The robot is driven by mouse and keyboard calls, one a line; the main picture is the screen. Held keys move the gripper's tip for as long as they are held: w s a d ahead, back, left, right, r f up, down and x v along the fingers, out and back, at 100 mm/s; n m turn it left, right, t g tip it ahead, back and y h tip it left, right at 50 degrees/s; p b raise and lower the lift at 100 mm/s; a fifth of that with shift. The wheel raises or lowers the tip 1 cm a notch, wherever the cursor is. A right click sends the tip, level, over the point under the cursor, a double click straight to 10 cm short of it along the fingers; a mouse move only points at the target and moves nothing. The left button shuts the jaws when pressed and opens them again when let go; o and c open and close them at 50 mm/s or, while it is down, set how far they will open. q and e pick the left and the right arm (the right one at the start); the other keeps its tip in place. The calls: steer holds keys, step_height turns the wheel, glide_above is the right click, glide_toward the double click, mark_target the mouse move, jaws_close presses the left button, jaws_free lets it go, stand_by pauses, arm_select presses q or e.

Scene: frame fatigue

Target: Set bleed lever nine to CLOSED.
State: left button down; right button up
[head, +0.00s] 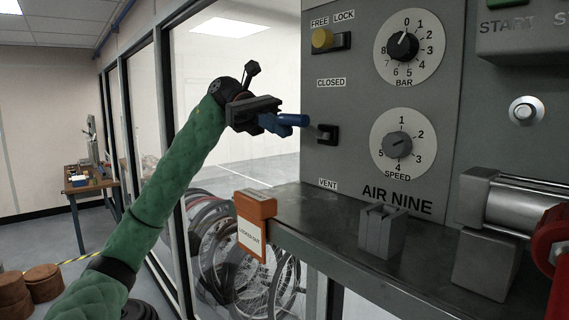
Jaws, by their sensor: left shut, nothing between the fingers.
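The bleed lever (325,133) is a short grey lever on a black mount on the grey AIR NINE panel (340,110). It sits between the CLOSED label (331,83) above and the VENT label (328,183) below. It sticks out to the left, about midway between the labels. My left gripper (303,120), with blue fingers, is shut and empty. Its tips are just left of and slightly above the lever's free end. I cannot tell whether they touch. My right gripper is not in view.
The BAR dial (403,46) and SPEED dial (397,145) are to the right. Below, a metal ledge (330,215) carries an orange LOCKED OUT tag block (255,206) and a grey slotted block (382,232). Glass panes stand behind my arm.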

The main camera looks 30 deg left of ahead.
arm_select(q)
steer(key=shift+a+r, duration=0.1)
steer(key=shift+r, duration=0.05)
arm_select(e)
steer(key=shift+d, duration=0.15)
arm_select(q)
steer(key=shift+r, duration=0.65)
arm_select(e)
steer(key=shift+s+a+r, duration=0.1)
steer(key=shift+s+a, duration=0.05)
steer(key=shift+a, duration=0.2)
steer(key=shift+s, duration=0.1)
